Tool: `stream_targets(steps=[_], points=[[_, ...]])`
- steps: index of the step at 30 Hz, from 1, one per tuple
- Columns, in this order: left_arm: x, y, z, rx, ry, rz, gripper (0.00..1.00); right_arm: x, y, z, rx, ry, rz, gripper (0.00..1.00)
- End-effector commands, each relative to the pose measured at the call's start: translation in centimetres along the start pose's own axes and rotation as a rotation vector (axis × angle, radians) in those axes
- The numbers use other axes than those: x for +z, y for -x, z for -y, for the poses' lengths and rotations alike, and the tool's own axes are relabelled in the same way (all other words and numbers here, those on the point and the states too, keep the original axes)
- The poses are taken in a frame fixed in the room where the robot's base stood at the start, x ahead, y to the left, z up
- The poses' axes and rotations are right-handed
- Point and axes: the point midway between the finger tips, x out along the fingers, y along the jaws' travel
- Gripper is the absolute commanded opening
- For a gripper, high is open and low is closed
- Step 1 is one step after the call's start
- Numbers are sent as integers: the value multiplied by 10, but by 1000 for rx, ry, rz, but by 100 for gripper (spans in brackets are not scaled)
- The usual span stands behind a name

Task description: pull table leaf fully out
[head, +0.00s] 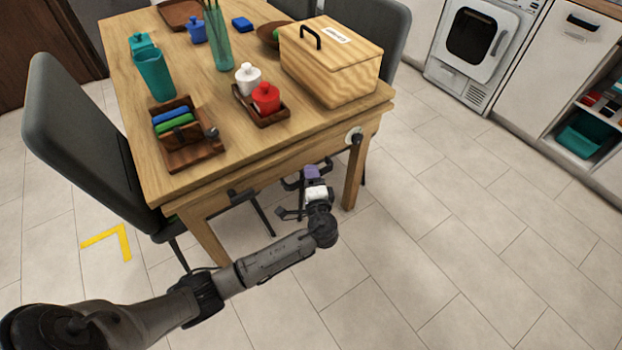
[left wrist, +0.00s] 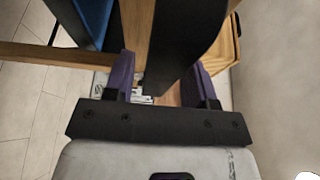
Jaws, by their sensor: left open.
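The wooden table (head: 240,128) stands ahead of me. A second wooden layer, apparently the leaf (head: 275,167), shows under its near edge, close against the top. A dark handle-like piece (head: 240,196) is below that edge, left of my gripper. My left gripper (head: 304,178) is at the near end, just below the edge, with its purple fingers apart. In the left wrist view, the open left gripper (left wrist: 164,78) has a wooden strip and a dark panel showing between its fingers. I cannot tell whether they touch. My right gripper is out of view.
The tabletop holds a wooden bread box (head: 330,72), a teal cup (head: 155,76), a caddy (head: 190,152) and a small tray (head: 258,112) with white and red pots. A grey chair (head: 75,130) stands left. The tiled floor at right (head: 440,230) is clear.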

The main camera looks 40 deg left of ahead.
Motion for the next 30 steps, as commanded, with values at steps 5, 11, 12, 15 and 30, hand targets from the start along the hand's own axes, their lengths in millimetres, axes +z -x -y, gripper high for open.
stream_targets(steps=[5,11,12,15,30], points=[[0,-4,0,1,0,1,51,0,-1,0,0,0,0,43],[0,-4,0,1,0,1,51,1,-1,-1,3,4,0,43],[0,-4,0,1,0,1,48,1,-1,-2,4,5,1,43],[0,-4,0,1,0,1,39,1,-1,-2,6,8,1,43],[0,-3,0,1,-1,1,0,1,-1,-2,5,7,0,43]])
